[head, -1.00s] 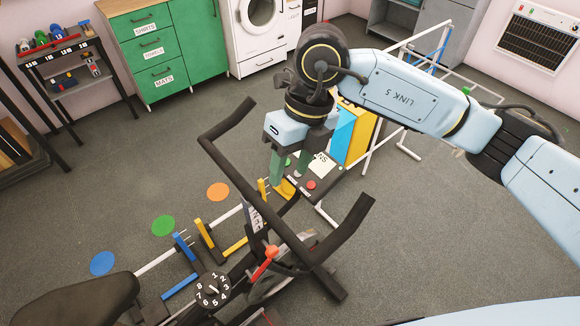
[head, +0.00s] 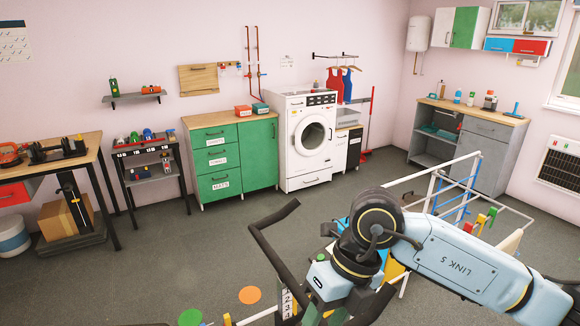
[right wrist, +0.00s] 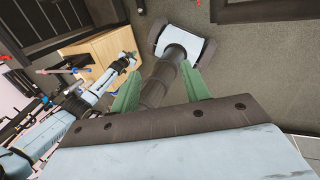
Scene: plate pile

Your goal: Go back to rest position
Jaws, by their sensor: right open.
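My right gripper (right wrist: 157,88) shows its two green fingers spread apart in the right wrist view, with nothing between them. In the head view the right arm comes in from the lower right, and its wrist hangs beside the dark bike handlebar (head: 272,240). The right fingertips are mostly cut off by the bottom edge there. I cannot tell whether the arm touches the handlebar. My left gripper does not show in the head view.
A white metal frame (head: 480,170) stands behind my right arm. Green cabinets (head: 236,160) and a white washing machine (head: 305,135) line the back wall. A workbench (head: 85,150) is at the left. The grey floor (head: 170,250) before the cabinets is open.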

